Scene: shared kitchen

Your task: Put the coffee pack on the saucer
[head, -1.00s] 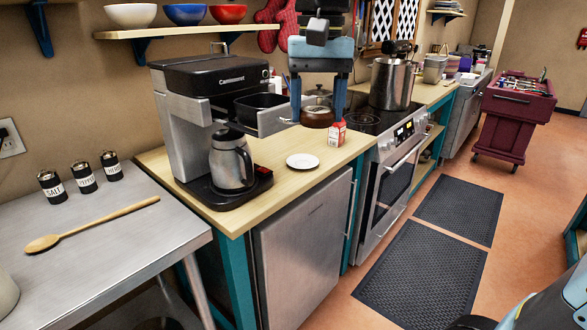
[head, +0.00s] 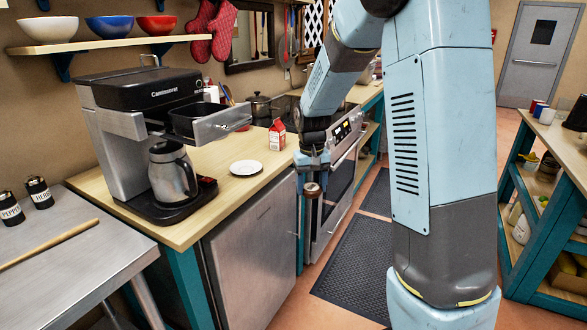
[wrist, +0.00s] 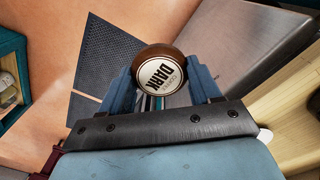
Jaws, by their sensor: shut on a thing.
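The coffee pack is a round brown pack with a white "DARK" label (wrist: 160,75) in the wrist view. It shows small and brown in the head view (head: 312,188). My gripper (head: 312,197) is shut on it, one finger on each side, and points down. The gripper is just off the counter's front edge, to the right of the saucer and apart from it. The saucer (head: 246,168) is a white round plate lying empty on the wooden counter.
A coffee machine (head: 140,95) with a steel jug (head: 172,174) stands left of the saucer. A red and white carton (head: 277,135) stands behind the saucer on its right. The counter (head: 226,193) around the saucer is bare. The stove lies beyond.

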